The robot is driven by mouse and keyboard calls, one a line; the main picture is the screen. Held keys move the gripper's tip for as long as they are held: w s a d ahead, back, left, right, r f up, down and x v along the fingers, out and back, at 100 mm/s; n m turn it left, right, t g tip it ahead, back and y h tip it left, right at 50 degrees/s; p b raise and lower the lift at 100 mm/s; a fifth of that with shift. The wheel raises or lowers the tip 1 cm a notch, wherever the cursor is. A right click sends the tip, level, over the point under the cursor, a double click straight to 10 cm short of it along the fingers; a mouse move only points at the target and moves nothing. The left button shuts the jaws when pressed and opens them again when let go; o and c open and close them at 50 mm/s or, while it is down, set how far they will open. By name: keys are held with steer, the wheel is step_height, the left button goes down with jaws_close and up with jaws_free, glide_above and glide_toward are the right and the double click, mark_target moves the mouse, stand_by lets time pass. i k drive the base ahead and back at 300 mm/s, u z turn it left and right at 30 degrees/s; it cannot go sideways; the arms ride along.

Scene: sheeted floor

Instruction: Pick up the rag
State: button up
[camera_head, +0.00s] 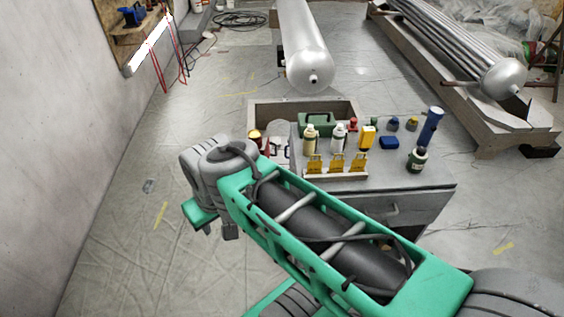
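I cannot make out a rag for certain. A small dark blue item (389,143) lies on the grey cabinet top (425,187); it is too small to tell whether it is cloth. My green and grey arm crosses the front of the view, from the lower right to the left of the cabinet. My gripper does not show.
Bottles (310,138), yellow padlock-like items (337,163), a green case (317,123) and a blue cylinder (431,127) crowd the cabinet top. A large metal tank (305,50) lies behind. Pipes rest on a rack (495,125) at right. The floor at left is mostly clear.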

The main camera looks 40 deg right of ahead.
mark_target(276, 140)
steer(key=z, duration=3.7)
steer(key=i, duration=3.5)
steer(key=u, duration=1.75)
steer(key=i, duration=1.5)
steer(key=u, duration=3.15)
